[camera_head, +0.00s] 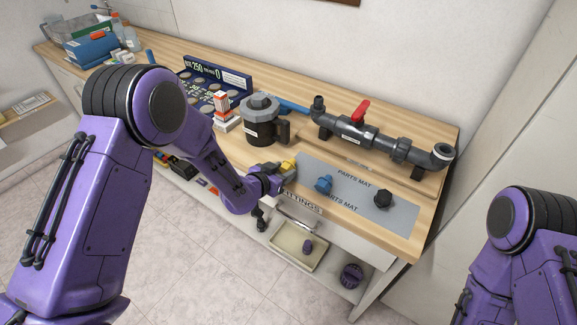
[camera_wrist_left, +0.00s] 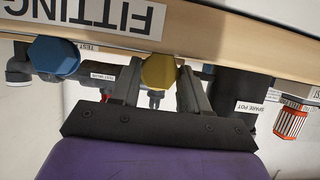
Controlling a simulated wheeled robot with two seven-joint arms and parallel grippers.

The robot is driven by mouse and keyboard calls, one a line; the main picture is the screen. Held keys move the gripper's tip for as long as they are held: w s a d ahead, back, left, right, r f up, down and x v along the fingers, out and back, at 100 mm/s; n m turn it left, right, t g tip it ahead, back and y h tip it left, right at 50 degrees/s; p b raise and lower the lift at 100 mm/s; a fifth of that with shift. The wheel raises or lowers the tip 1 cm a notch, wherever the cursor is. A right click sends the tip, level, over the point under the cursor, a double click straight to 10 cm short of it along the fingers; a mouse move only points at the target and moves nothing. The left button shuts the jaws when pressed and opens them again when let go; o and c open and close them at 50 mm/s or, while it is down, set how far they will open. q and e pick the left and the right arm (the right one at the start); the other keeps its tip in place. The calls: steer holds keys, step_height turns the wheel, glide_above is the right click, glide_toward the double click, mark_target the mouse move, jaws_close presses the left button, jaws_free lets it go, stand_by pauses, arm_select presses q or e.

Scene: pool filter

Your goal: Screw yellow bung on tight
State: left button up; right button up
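The yellow bung (camera_head: 288,165) is at the front edge of the worktop, by the left end of the grey parts mat (camera_head: 318,173). My left gripper (camera_head: 279,172) is at it. In the left wrist view, which is upside down, the bung's yellow hexagonal face (camera_wrist_left: 159,72) lies between the two fingertips of my left gripper (camera_wrist_left: 159,82), one on each side. I cannot tell whether the fingers press on it. The black spare pot (camera_head: 264,124) with a grey lid stands behind. My right gripper is out of view.
A blue bung (camera_head: 324,184) and a black bung (camera_head: 383,199) are on the mat. Dark pipework with a red valve handle (camera_head: 360,110) runs along the back. A red and white box (camera_head: 222,103) stands left of the pot.

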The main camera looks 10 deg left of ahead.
arm_select(q)
steer(key=shift+r, duration=0.1)
step_height(320, 180, up, 8)
steer(key=p, duration=0.6)
steer(key=shift+p, duration=0.3)
stand_by(0.4)
